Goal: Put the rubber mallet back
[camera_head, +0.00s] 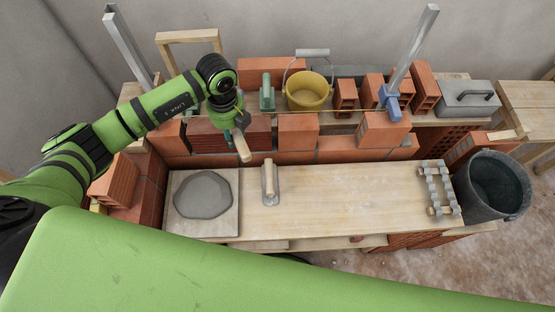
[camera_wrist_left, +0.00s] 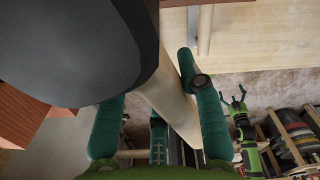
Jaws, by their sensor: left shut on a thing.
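The rubber mallet has a pale wooden handle (camera_head: 242,147) and a dark grey head (camera_wrist_left: 80,45). My left gripper (camera_head: 233,122) is shut on its handle and holds it in front of the brick wall, above the rear of the plank near its left end. In the left wrist view the handle (camera_wrist_left: 178,105) runs between the green fingers, and the head fills the upper left. The gripper largely hides the head in the head view. My right gripper (camera_wrist_left: 236,102) shows small in the left wrist view, with its fingers apart and nothing between them.
On the plank (camera_head: 340,200) are a mortar board (camera_head: 229,222), a trowel-like float (camera_head: 270,185) and a grey metal rack (camera_head: 438,187). A dark bucket (camera_head: 497,185) stands at right. The plank's middle is clear.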

